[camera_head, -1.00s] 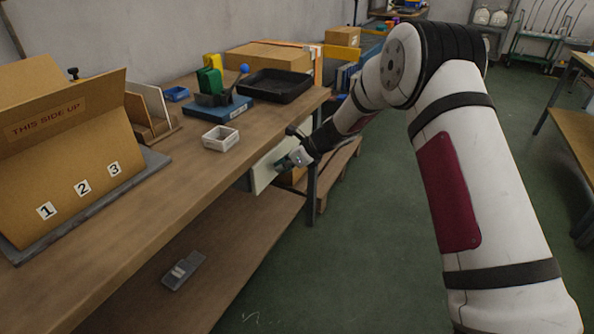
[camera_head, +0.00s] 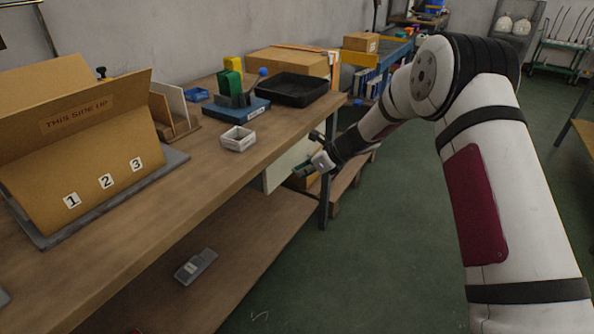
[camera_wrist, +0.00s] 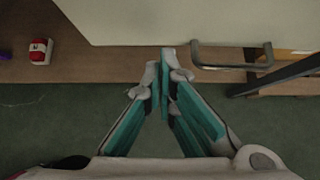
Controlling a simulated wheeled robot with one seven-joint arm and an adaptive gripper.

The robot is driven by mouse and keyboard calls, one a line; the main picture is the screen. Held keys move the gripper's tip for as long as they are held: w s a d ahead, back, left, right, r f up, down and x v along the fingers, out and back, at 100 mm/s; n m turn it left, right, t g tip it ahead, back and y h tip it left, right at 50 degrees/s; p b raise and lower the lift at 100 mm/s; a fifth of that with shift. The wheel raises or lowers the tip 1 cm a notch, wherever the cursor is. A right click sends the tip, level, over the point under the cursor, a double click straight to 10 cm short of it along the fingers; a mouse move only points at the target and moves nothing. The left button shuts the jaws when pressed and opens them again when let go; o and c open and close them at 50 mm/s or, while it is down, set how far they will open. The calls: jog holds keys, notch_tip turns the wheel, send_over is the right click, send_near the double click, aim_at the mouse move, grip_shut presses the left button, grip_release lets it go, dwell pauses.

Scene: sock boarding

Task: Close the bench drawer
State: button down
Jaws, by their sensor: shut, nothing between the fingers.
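The bench drawer shows as a cream front panel (camera_head: 279,175) below the bench top, near the right-hand bench leg. How far it stands out is hard to tell. In the wrist view the cream panel (camera_wrist: 150,20) fills the upper middle, with a grey bar handle (camera_wrist: 232,67) to the right of my fingertips. My gripper (camera_head: 299,171) is in front of the panel and partly hides it. In the wrist view my gripper (camera_wrist: 166,60) has its fingers together and empty, its tips close to the panel's lower edge. Contact cannot be told.
The bench top (camera_head: 180,190) holds a cardboard box (camera_head: 80,140), a white tray (camera_head: 238,140) and a black tray (camera_head: 292,88). A lower shelf (camera_head: 235,270) carries a grey device (camera_head: 196,266). A dark bench leg (camera_head: 324,200) stands near my gripper. The green floor (camera_head: 390,250) is clear.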

jog(key=p+v, duration=0.2)
jog(key=v, duration=0.8)
jog(key=s+d+r+n+g+h, duration=0.1)
jog(key=s+r+n, duration=0.5)
jog(key=s+r, duration=0.4)
jog(key=s+d+r+n+g+h, duration=0.1)
jog(key=s+d+r+n, duration=0.1)
jog(key=s+r+n, duration=0.75)
jog(key=s+d+f+n+h, duration=0.1)
jog(key=s+d+n+h, duration=0.2)
jog(key=s, duration=0.8)
jog(key=s+d+f+n+g+h, duration=0.1)
jog(key=s+d+n, duration=0.25)
jog(key=s, duration=0.75)
jog(key=s+d+n+h, duration=0.2)
jog(key=s+d, duration=0.2)
jog(key=s, duration=0.6)
notch_tip(320, 180, up, 16)
jog(key=t+p, duration=0.2)
jog(key=p, duration=1.3)
jog(key=shift+s+d+r+t, duration=0.25)
jog(key=shift+s+d+t, duration=0.05)
jog(key=shift+s, duration=0.1)
